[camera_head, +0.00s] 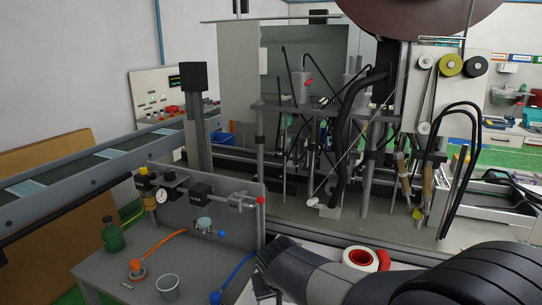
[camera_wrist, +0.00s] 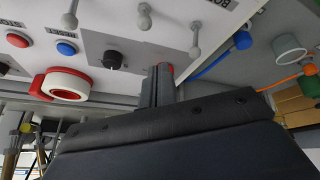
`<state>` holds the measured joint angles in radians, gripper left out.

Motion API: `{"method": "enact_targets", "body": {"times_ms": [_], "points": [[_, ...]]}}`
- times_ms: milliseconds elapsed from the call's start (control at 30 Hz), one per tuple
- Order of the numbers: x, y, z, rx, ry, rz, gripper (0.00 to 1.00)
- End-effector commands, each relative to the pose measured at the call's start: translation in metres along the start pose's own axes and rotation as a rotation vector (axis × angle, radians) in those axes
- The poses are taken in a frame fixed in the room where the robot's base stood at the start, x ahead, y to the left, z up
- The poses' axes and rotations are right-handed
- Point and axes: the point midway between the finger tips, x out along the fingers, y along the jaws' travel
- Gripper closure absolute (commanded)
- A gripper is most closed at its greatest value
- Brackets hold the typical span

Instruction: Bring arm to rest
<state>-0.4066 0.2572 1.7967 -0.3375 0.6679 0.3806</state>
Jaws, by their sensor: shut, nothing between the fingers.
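My arm reaches in from the lower right of the head view, across the front of the bench. My gripper (camera_head: 266,258) is at its left end, by the right edge of the grey panel. In the wrist view my gripper (camera_wrist: 160,82) has its two dark fingers together with nothing between them. The fingers stand over a light panel with a black knob (camera_wrist: 113,60) and several grey ball-ended levers (camera_wrist: 195,40). I cannot tell whether the fingertips touch the panel. The wrist view looks turned over.
A red and white roll (camera_head: 362,259) lies close behind my arm and also shows in the wrist view (camera_wrist: 66,86). A grey cup (camera_head: 169,287), a green bottle (camera_head: 115,235) and orange and blue hoses stand left. Machine frames and cables crowd the space behind.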

Motion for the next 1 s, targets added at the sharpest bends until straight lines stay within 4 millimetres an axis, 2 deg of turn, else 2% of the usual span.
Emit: {"method": "enact_targets", "body": {"times_ms": [500,1000], "points": [[0.021,0.006,-0.018,0.026,-0.112,-0.075,1.0],[0.047,0.016,-0.026,0.071,-0.195,-0.142,1.0]]}}
